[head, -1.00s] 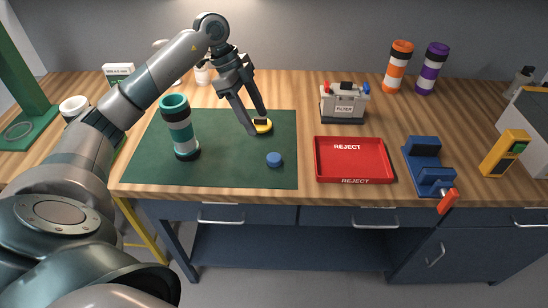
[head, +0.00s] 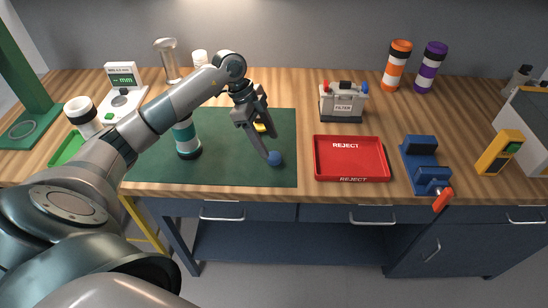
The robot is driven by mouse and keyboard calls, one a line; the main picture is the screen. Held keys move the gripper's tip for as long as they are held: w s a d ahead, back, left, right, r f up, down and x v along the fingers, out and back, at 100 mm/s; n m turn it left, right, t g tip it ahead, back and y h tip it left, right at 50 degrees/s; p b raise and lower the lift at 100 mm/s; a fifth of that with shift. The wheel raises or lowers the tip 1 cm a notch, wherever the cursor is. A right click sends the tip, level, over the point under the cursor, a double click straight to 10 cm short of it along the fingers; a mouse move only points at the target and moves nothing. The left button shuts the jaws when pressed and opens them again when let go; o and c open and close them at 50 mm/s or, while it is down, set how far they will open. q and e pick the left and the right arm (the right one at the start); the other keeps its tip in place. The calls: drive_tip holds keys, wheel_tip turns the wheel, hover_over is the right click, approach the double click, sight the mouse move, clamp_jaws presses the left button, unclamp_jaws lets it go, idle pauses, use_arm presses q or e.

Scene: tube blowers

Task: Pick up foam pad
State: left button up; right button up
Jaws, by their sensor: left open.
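I cannot tell by look which is the foam pad. My right gripper is out of view.
A teal-and-white tube (head: 187,140) stands on the mat, partly behind my left arm. A red reject tray (head: 350,178), a filter box (head: 342,103) and a blue clamp-like fixture (head: 424,165) stand to the right. Orange (head: 396,66) and purple (head: 430,68) tubes stand at the back.

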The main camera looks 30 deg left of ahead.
sight(273, 155)
use_arm(q)
drive_tip(key=p+x, duration=0.2)
drive_tip(key=x, duration=0.1)
drive_tip(key=shift+s+f, duration=0.1)
drive_tip(key=shift+f, duration=0.25)
drive_tip(key=shift+d+f, duration=0.15)
drive_tip(key=shift+f, duration=0.55)
drive_tip(key=shift+c, duration=0.6)
drive_tip(key=c, duration=1)
